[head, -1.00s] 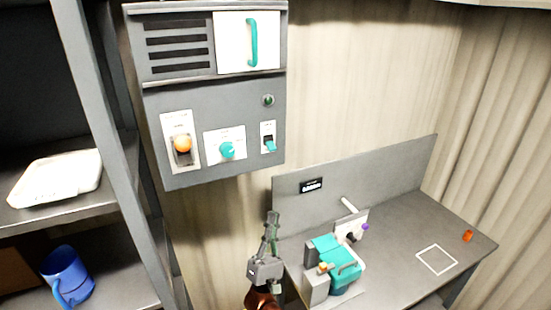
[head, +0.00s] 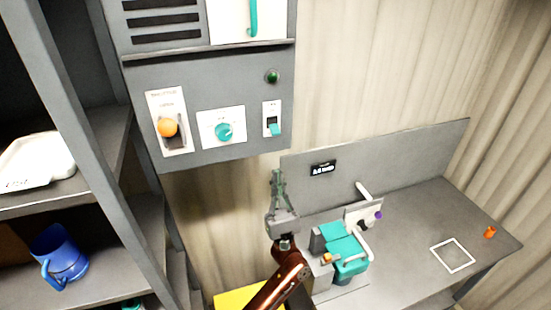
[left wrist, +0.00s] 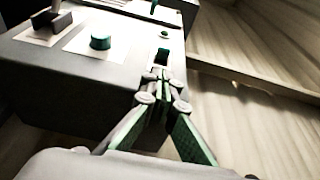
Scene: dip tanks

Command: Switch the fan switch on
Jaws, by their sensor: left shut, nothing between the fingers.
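A grey wall panel (head: 245,72) carries a small teal rocker switch (head: 272,127) on a white plate at its right; I take this as the fan switch, though its label is too small to read. In the left wrist view the switch (left wrist: 162,57) looks dark green and stands just beyond the fingertips. My left gripper (head: 277,172) is shut and empty, pointing up, below the switch in the head view. In the left wrist view its fingertips (left wrist: 162,75) meet, apparently close to the switch; contact cannot be told. My right gripper is not in view.
The panel also holds an orange-tipped lever (head: 168,127), a teal knob (head: 223,131) and a green lamp (head: 272,76). Below right, a grey bench (head: 405,245) bears a teal device (head: 346,255). A shelf with a blue mug (head: 60,258) stands at left.

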